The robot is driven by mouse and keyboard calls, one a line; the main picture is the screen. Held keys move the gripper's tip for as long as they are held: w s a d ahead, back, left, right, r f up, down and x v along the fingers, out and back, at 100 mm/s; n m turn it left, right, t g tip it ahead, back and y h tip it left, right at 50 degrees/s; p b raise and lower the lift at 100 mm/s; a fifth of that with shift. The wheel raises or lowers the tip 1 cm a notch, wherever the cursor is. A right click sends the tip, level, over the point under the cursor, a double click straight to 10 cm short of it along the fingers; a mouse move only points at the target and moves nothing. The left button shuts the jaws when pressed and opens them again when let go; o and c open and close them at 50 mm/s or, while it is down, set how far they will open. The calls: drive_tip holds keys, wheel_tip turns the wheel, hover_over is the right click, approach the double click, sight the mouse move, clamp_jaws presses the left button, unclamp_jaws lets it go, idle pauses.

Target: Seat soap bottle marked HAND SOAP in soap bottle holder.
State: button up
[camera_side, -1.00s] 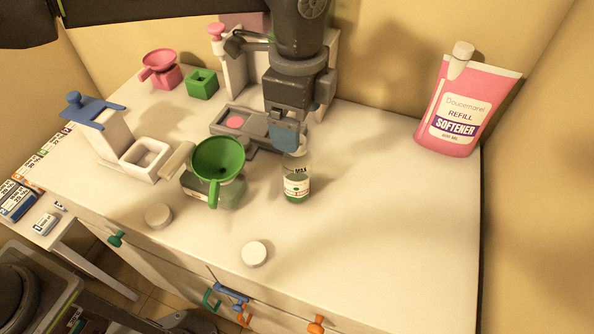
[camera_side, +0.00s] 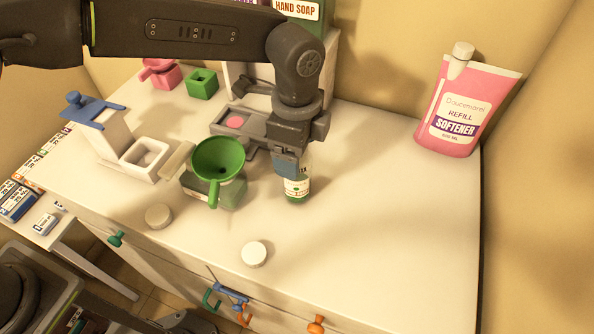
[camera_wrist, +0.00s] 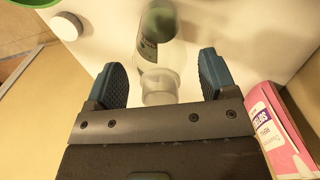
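A HAND SOAP label (camera_side: 296,10) shows at the top edge of the side view on a green surface, mostly hidden by my arm; I cannot tell whether it belongs to the bottle or the holder. A small clear bottle (camera_side: 297,189) with green contents and a white label stands upright on the counter; its label is too small to read. My gripper (camera_side: 287,168) is down at this bottle's upper part. In the wrist view my gripper (camera_wrist: 163,80) is open, one blue finger on each side of the bottle (camera_wrist: 158,53), with gaps visible.
A green funnel (camera_side: 219,158) sits on a container just left of the bottle. A grey tray (camera_side: 228,122) lies behind. White discs (camera_side: 254,254) lie in front. A pink softener pouch (camera_side: 464,105) stands at the right. The counter's right middle (camera_side: 390,220) is clear.

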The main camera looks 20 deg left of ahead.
drive_tip(key=shift+r, duration=0.1)
drive_tip(key=c, duration=1.2)
